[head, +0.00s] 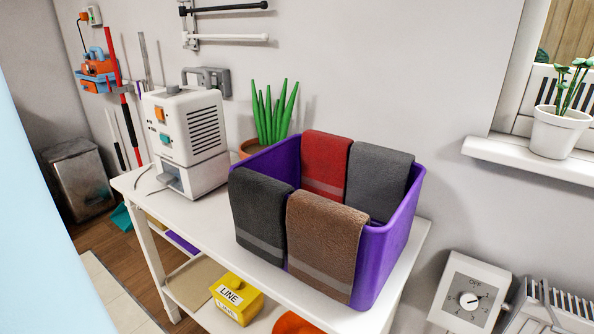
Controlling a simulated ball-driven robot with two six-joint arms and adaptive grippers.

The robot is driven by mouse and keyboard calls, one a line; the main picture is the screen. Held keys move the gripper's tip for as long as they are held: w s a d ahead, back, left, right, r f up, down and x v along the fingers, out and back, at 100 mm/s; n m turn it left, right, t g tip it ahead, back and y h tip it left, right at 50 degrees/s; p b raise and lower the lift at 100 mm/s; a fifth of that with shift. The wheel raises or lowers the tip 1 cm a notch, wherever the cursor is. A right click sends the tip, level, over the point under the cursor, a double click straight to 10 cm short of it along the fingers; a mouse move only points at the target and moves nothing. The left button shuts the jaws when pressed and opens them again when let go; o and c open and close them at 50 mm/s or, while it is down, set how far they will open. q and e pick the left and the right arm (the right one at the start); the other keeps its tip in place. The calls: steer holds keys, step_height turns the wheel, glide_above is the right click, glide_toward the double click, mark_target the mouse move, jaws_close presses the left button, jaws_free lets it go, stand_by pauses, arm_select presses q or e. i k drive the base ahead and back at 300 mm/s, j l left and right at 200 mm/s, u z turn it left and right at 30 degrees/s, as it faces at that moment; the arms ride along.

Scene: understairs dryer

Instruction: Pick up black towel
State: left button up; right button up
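The black towel (257,213) hangs folded over the front left wall of a purple crate (390,248) in the head view. It is dark grey-black with a paler stripe near its lower edge. A brown towel (325,240) hangs close on its right. A red towel (325,163) and a grey towel (378,180) hang at the crate's back wall. The crate stands on a white table (207,228). Neither of my grippers shows in this view.
A white machine (186,140) and a green plant (274,112) stand left of and behind the crate. A yellow box (236,298) is on the shelf below. A potted plant (559,130) sits on the windowsill at right. The tabletop's front left is clear.

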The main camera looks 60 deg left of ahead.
mark_target(255, 198)
steer(key=u, duration=1.9)
